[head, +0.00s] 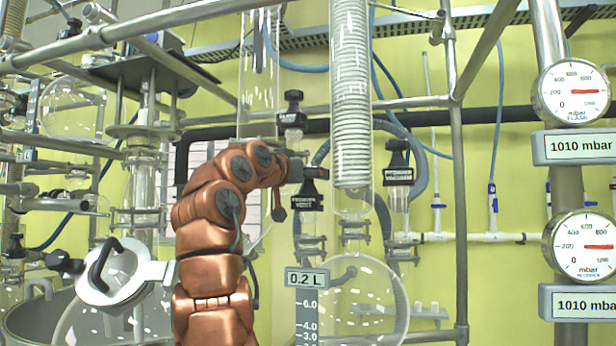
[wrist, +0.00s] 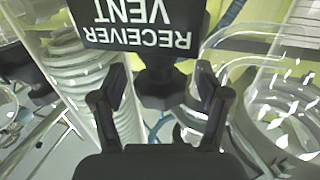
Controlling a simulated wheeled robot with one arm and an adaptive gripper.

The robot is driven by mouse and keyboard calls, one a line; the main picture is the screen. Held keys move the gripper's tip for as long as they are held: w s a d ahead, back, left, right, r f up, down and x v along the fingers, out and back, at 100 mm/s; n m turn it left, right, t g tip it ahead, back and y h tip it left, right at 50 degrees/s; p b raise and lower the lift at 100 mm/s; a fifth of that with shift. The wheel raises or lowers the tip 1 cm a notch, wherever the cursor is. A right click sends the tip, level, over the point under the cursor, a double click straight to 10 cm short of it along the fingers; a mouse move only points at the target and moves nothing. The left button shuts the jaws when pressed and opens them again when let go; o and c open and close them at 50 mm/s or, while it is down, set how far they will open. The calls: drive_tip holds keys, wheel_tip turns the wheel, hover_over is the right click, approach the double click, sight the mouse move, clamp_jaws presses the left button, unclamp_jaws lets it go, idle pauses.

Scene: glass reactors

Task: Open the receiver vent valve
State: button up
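The receiver vent valve shows in the wrist view as a black knob (wrist: 160,92) with a black label (wrist: 140,30) whose white letters read upside down "RECEIVER VENT". My gripper (wrist: 162,82) is open, with one finger on each side of the knob. Gaps show between the fingers and the knob, so it does not look gripped. In the head view, the valve's black label (head: 307,201) hangs left of the coiled glass condenser, and my copper arm reaches to it from the left. My gripper partly hides the knob there.
Another black labelled valve (head: 291,118) is just above, and one more (head: 398,176) is to the right. The glass condenser (head: 351,95) stands close on the right. A round glass vessel (head: 365,300) is below. Two gauges at right (head: 571,92) (head: 584,246) have displays reading 1010 mbar.

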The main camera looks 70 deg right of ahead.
drive_tip(key=shift+w+a, duration=0.1)
idle(0.3)
drive_tip(key=shift+w+a+r, duration=0.1)
drive_tip(key=shift+r, duration=0.1)
drive_tip(key=shift+a+r, duration=0.1)
drive_tip(key=shift+a, duration=0.2)
drive_tip(key=shift+w, duration=0.1)
drive_tip(key=shift+a, duration=0.25)
drive_tip(key=shift+a+f, duration=0.25)
drive_tip(key=shift+a, duration=0.4)
drive_tip(key=w+a, duration=0.1)
drive_tip(key=a, duration=0.8)
drive_tip(key=shift+w, duration=0.25)
